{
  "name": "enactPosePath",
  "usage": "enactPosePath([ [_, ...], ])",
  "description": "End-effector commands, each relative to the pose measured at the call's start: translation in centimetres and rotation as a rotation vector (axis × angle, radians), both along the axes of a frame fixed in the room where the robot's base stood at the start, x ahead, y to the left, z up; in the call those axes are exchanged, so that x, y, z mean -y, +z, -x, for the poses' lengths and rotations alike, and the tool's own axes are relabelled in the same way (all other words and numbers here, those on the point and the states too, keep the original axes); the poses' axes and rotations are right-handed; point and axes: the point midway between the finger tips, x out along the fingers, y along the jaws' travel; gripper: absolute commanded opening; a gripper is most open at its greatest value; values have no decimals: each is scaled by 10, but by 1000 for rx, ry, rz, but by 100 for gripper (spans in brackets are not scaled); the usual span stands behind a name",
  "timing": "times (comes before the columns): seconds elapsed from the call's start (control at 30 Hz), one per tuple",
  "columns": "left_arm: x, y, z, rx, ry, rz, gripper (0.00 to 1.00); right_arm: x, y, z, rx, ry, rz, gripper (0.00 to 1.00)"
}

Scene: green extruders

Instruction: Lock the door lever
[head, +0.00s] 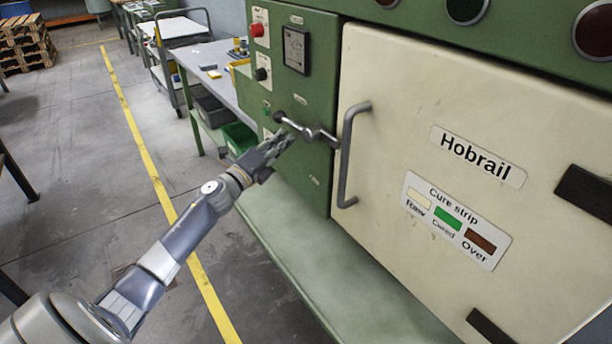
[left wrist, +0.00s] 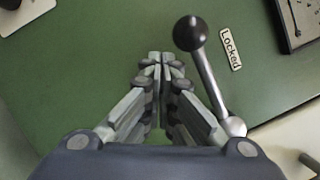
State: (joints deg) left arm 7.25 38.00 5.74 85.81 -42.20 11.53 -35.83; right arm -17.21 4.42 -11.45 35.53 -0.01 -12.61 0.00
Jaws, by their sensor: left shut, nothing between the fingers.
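The door lever (head: 302,129) is a metal rod with a black ball end, mounted on the green panel beside the door's left edge. Its ball points left and slightly up in the head view. In the left wrist view the lever (left wrist: 211,82) runs from its pivot at lower right up to the black ball, beside a "Locked" label (left wrist: 230,48). My left gripper (head: 287,141) is shut and empty, just below and left of the lever in the head view. Its fingertips (left wrist: 160,58) are left of the rod and appear apart from it. My right gripper is out of view.
The cream door (head: 400,100) with a grey vertical handle (head: 346,155) is right of the lever. Red (head: 257,30) and black (head: 261,74) knobs and a meter (head: 296,49) sit above it. A green ledge (head: 330,270) runs below. A workbench (head: 215,75) stands behind left.

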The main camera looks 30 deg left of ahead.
Motion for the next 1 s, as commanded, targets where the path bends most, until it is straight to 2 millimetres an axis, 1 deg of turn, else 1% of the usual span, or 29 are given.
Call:
enactPosePath([
  [0.1, -2, 6, -1, 0, 0, 0, 0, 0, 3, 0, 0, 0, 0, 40],
  [0.3, -4, 10, -2, -1, -1, 1, 0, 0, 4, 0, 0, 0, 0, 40],
  [0.87, -5, 11, -2, 0, 0, 1, 0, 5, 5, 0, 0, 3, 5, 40],
  [1.0, -5, 10, 2, -1, -1, 1, 0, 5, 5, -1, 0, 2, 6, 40],
])
